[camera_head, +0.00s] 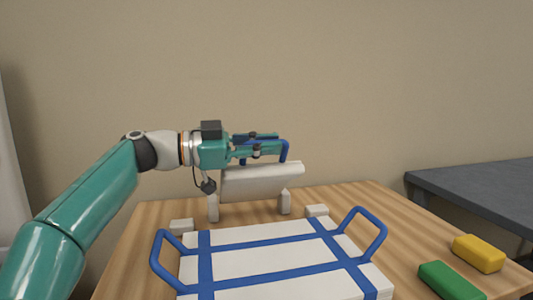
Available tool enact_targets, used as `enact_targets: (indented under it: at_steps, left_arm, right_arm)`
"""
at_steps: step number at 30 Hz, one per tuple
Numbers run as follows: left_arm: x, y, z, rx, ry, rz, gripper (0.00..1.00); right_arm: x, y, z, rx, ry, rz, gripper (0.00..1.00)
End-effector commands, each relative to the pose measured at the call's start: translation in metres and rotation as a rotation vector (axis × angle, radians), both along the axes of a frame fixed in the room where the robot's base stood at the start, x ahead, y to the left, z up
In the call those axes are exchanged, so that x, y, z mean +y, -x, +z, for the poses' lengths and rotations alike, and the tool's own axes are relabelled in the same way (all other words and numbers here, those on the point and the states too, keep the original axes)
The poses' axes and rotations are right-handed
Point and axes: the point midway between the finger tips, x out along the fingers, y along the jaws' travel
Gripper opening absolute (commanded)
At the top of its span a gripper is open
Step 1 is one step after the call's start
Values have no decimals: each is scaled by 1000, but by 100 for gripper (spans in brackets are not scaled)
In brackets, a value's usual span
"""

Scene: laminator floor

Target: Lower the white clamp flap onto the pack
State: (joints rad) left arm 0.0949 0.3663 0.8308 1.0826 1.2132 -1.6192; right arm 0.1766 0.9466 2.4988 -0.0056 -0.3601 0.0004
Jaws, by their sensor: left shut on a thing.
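The white clamp flap (262,183) stands raised at the back of the wooden table, between two short white posts. A blue handle (285,148) rises at its top edge. My left gripper (268,149) is at that handle and shut on it; the fingers partly hide the handle. The pack (270,262) is a flat white block with blue straps, lying in front of the flap, with a blue loop handle on its left and right sides. The flap is apart from the pack. My right gripper is not in view.
Small white blocks (317,211) sit at the pack's back corners. A green block (450,281) and a yellow block (478,253) lie on the wooden table (408,240) at the right. A dark grey table (480,195) stands behind them at the right.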

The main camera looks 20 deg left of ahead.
Motion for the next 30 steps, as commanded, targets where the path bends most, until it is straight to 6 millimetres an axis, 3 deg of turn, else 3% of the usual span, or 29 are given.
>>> enact_targets:
  at_steps: [15, 16, 20, 30]
  left_arm:
    - [0, 0, -4, -6, -9, 4, 0]
    - [0, 0, -4, -6, -9, 4, 19]
    - [0, 1, -3, -7, -8, 3, 39]
    - [1, 2, -2, -8, -6, 2, 39]
  right_arm:
    - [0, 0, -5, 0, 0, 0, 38]
    - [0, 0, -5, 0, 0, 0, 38]
    - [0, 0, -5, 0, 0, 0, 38]
    - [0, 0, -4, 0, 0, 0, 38]
